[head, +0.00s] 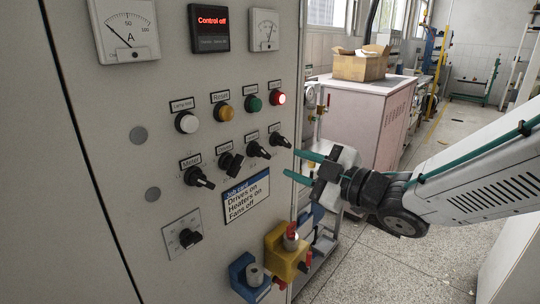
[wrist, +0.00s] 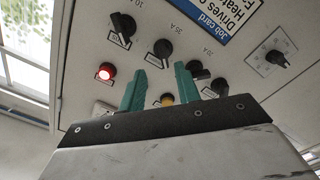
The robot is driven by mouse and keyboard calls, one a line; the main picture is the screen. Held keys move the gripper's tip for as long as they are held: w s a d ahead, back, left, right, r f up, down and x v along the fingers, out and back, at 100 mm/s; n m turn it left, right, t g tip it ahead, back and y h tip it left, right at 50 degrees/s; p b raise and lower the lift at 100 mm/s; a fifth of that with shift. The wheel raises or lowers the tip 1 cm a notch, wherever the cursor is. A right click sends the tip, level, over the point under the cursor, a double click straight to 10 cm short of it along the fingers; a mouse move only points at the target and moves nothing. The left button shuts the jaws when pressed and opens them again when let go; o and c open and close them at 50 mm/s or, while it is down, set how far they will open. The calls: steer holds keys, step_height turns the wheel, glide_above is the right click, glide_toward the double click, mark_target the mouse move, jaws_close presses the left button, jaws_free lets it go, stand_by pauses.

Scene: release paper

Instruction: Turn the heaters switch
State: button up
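A row of black rotary switches crosses the grey panel. Their labels are too small to read, so I cannot tell for certain which is the heaters switch. The third switch from the left (head: 258,149) has its handle pointing down and right. It also shows in the wrist view (wrist: 160,52), beyond the gap between my fingers. The second switch (head: 230,163) and the rightmost switch (head: 280,140) flank it. My gripper (head: 302,167) is open and empty, its teal fingers parted in the wrist view (wrist: 158,88). It is in front of the panel's right edge.
A job card (head: 247,195) reads "Drives on, Heaters on, Fans off". A red lamp (head: 278,98) is lit above the switches. Yellow (head: 284,258) and blue (head: 247,279) blocks jut out below. The floor at right is open.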

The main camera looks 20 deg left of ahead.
mark_target(266, 154)
steer(key=x, duration=0.8)
steer(key=shift+s+a+r, duration=0.15)
steer(key=shift+s+a, duration=0.05)
steer(key=shift+s, duration=0.15)
jaws_close()
